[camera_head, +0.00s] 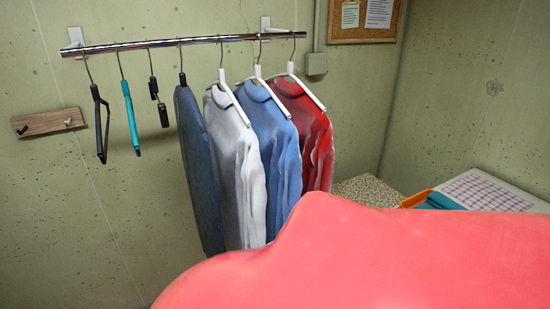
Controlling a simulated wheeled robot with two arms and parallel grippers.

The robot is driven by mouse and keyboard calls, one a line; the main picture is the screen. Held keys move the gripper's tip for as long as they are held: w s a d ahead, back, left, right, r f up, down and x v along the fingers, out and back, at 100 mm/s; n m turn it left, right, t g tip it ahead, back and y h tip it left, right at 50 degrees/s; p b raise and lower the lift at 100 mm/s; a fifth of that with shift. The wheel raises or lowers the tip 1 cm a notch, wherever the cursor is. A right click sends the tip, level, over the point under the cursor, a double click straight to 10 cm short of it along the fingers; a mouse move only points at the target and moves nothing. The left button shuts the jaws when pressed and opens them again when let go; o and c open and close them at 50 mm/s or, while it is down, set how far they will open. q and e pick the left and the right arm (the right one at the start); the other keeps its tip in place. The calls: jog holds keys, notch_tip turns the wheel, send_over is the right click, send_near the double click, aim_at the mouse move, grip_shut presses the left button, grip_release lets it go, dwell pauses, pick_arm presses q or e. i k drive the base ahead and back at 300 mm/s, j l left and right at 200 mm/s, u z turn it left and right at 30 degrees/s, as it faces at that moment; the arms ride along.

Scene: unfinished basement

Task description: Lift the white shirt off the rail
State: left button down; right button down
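The white shirt (233,165) hangs on a white hanger from the metal rail (190,42) on the wall. It hangs between a dark blue garment (199,170) on its left and a blue shirt (277,150) on its right, close against both. Its lower right part is partly covered by the blue shirt. Neither of my grippers shows in the head view.
A red shirt (310,135) hangs at the right end of the rail. Empty black (100,125) and teal (130,115) hangers hang at the left. A large coral-pink surface, unclear what, fills the lower right foreground. A small wooden hook board (45,122) is on the wall.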

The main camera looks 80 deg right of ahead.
aim_at(239, 170)
jog(key=i+j+z, duration=0.1)
jog(key=z, duration=2.2)
jog(key=i+j+z, duration=0.15)
jog(key=j, duration=0.2)
